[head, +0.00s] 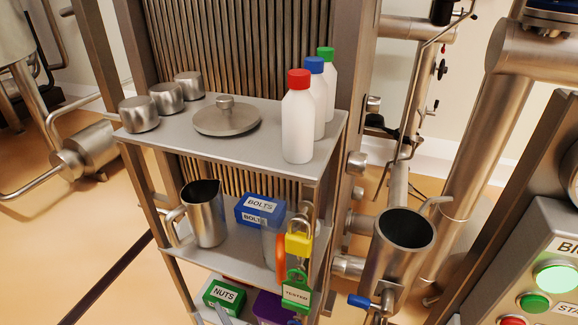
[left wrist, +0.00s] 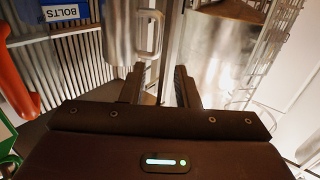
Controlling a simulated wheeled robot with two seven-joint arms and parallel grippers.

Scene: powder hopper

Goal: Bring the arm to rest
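My left gripper (left wrist: 159,82) shows in the left wrist view, its two dark fingers apart with nothing gripped between them. The steel jug (left wrist: 120,30) with its handle is beyond the fingertips, apart from them as far as I can tell. In the head view the jug (head: 206,222) stands upright on the middle shelf. The steel hopper (head: 395,262), open at its top and dark inside, is at the right of the rack. A round steel lid (head: 226,121) lies on the top shelf. I make out neither gripper in the head view.
The top shelf (head: 200,145) holds several steel weights or cups (head: 139,115) and white bottles with red (head: 298,128), blue and green caps. Below are a blue BOLTS box (head: 262,208), a yellow padlock (head: 298,245) with a green tag, and a green NUTS box (head: 224,297). A control panel (head: 540,250) stands right.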

